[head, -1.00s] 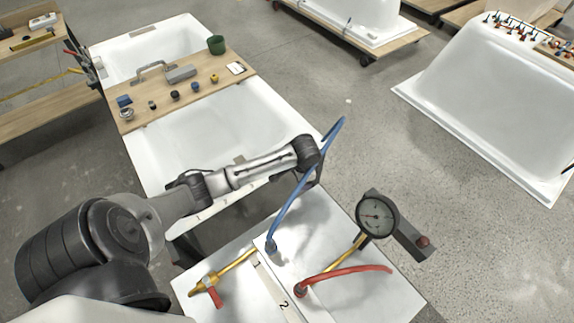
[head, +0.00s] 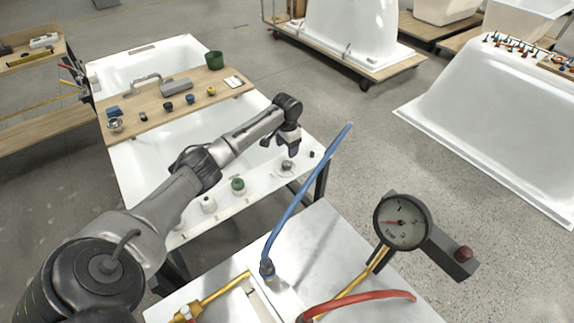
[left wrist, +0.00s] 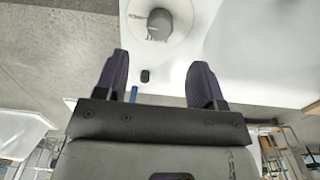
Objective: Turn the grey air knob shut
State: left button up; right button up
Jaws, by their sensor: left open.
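The grey air knob (head: 287,167) sits on a pale round plate at the right end of the white bathtub's near rim (head: 245,200). The left wrist view shows it as a grey round knob (left wrist: 159,24) on its disc, ahead of my fingertips and about centred between them. My left gripper (head: 292,148) points down just above the knob. Its two dark fingers (left wrist: 160,60) are spread with nothing between them, apart from the knob. The knob's pointer direction is too small to read. My right gripper is out of view.
A green knob (head: 238,185) and a white knob (head: 208,203) stand left along the rim, and a small black button (head: 311,154) stands right. A blue hose (head: 305,195) rises close by. A gauge (head: 402,221) and red hose (head: 360,303) are nearer.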

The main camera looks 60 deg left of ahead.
aim_at(287, 163)
pick_arm(q)
notch_tip(287, 163, down, 9)
jog(key=shift+r+b, duration=0.2)
jog(key=shift+b, duration=0.8)
